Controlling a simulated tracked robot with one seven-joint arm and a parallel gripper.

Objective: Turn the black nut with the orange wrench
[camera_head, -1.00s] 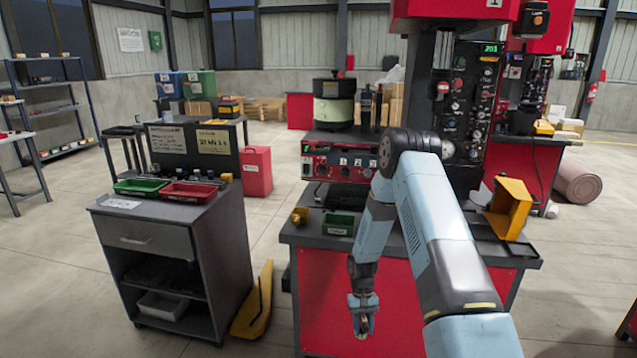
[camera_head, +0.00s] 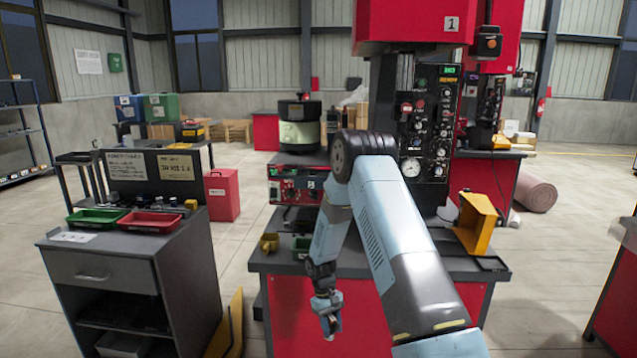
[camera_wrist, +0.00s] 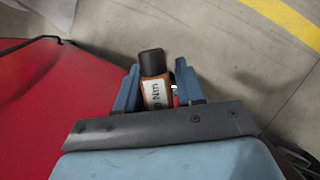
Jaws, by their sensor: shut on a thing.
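My gripper (camera_head: 329,318) hangs low in front of the red front of the workbench (camera_head: 390,308). In the wrist view, my gripper (camera_wrist: 160,88) is shut on an orange-brown handle with a black end and a white label reading "Nm", which I take for the orange wrench (camera_wrist: 157,90). Only this handle end shows between the jaws; the rest is hidden. In the head view the wrench is too small to make out clearly. I cannot pick out the black nut in either view.
A bowl feeder (camera_head: 300,134) stands on a red control box at the back of the workbench. A grey cart (camera_head: 103,270) with green and red trays stands left. A yellow guard (camera_head: 226,330) stands on the floor between.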

